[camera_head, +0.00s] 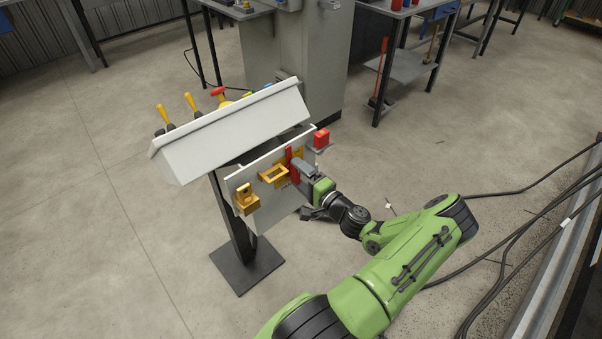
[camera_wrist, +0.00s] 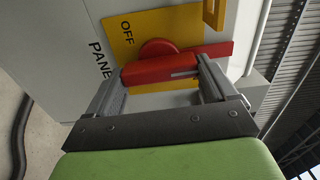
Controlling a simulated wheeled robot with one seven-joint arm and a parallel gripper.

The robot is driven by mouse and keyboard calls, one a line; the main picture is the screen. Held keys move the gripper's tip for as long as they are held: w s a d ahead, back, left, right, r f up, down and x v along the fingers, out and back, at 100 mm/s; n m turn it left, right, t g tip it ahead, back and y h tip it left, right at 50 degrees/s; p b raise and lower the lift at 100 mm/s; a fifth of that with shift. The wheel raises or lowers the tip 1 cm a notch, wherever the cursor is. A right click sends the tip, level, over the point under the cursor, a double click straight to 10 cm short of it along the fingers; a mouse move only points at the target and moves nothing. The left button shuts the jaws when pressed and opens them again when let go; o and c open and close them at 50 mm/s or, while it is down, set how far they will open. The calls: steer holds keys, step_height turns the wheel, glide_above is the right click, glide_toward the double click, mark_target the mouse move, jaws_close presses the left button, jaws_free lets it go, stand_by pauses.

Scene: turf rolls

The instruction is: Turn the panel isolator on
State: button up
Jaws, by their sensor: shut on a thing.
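The panel isolator is a red rotary handle (camera_wrist: 160,68) on a yellow plate (camera_wrist: 165,24) on the front of a grey-white panel. The plate reads OFF, and part of the word PANEL shows beside it. In the head view the red handle (camera_head: 290,160) stands on the panel's front face, partly hidden by my gripper. My gripper (camera_wrist: 165,82) is shut on the red handle, with one finger on each side of it; it also shows in the head view (camera_head: 300,172). Any ON marking is hidden.
A yellow frame (camera_head: 273,174) and a yellow block (camera_head: 246,199) sit left of the handle. A red box (camera_head: 321,138) is at the right. A sloped hood (camera_head: 235,130) overhangs the panel, with yellow-handled levers behind. Cables lie on the right floor.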

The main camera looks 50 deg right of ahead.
steer(key=shift+m, duration=0.3)
steer(key=o, duration=0.8)
steer(key=shift+w, duration=0.1)
steer(key=shift+o, duration=0.2)
steer(key=p+v, duration=0.1)
steer(key=v, duration=1.4)
steer(key=shift+s+p, duration=0.3)
steer(key=shift+s, duration=0.1)
